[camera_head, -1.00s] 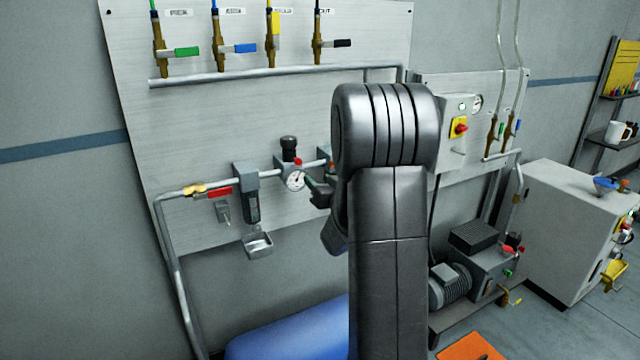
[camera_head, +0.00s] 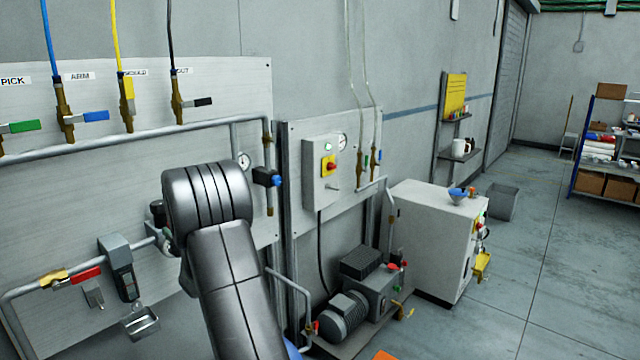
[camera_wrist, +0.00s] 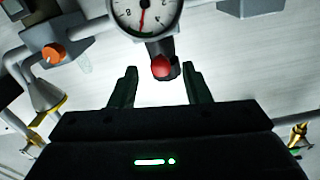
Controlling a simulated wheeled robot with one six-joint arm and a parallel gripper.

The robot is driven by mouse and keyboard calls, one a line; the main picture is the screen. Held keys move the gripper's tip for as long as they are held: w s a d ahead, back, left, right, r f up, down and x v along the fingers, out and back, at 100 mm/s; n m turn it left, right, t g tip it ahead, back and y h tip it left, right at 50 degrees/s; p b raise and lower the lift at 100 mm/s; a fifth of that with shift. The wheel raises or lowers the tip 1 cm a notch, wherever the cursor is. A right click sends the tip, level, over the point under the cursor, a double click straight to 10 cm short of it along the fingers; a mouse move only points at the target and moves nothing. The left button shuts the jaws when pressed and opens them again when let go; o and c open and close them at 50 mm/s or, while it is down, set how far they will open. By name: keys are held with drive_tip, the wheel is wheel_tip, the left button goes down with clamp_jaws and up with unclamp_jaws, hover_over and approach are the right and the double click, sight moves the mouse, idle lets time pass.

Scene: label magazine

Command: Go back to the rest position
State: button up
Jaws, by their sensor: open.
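My gripper (camera_wrist: 160,90) shows in the wrist view with its two dark green fingers apart and nothing held between them. A pressure gauge (camera_wrist: 146,14) with a red needle is ahead of it at the top of that view. A red-tipped black knob (camera_wrist: 162,68) appears between and beyond the fingertips; I cannot tell whether it touches them. In the head view my own arm covers the middle left, and my gripper is hidden behind it.
The pipe panel (camera_head: 60,215) carries several valves, with a blue-handled valve (camera_head: 94,116) at the upper left. A control box (camera_head: 321,172), a pump (camera_head: 345,318) and a grey cabinet (camera_head: 432,240) stand to the right.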

drive_tip(key=shift+p+x, duration=0.4)
drive_tip(key=shift+x, duration=1.45)
